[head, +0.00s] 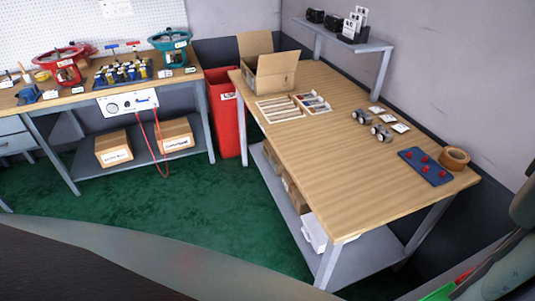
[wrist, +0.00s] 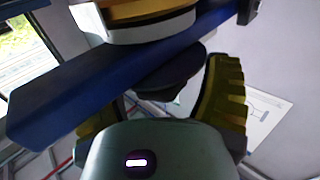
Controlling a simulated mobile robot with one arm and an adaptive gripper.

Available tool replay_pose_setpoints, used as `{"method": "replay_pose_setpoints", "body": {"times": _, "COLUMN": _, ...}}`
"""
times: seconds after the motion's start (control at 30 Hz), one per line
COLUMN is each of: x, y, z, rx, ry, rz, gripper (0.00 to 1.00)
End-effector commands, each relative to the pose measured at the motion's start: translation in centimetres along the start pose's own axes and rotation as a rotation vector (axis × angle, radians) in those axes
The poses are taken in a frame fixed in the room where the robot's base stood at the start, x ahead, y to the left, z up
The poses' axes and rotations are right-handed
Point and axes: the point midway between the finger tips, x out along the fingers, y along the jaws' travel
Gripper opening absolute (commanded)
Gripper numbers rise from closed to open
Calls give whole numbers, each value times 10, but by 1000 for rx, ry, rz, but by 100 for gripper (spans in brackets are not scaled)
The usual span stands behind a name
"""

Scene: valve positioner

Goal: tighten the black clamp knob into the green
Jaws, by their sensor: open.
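In the wrist view, a dark round knob-like part (wrist: 172,76) shows under a long blue bar (wrist: 80,88). It looks like the black clamp knob. My gripper (wrist: 168,90) is open, with its ribbed yellow-and-black fingers on either side of this part. The right finger stands apart from it with a visible gap. The left finger is partly hidden by the blue bar, so I cannot tell whether it touches. The knob's lower side is partly hidden by my gripper's body. In the head view, a green and red strip (head: 440,292) shows at the lower right; its markings are unreadable.
An orange and white round part (wrist: 150,20) sits above the blue bar. In the head view, a wooden table (head: 330,150) holds a cardboard box (head: 275,75) and a blue tray (head: 437,175). A workbench (head: 40,98) stands left. The green floor (head: 190,210) between is clear.

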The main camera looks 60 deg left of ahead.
Motion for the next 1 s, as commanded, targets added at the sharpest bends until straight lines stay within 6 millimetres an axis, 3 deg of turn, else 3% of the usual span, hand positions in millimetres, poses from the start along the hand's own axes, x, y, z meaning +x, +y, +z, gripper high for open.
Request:
{"method": "replay_pose_setpoints", "body": {"times": 0.3, "x": 1, "y": -1, "z": 0, "rx": 0, "ry": -1, "rz": -4, "gripper": 79}}
{"method": "replay_pose_setpoints", "body": {"times": 1.0, "x": 1, "y": -1, "z": 1, "rx": -1, "ry": -2, "rz": -2, "gripper": 8}}
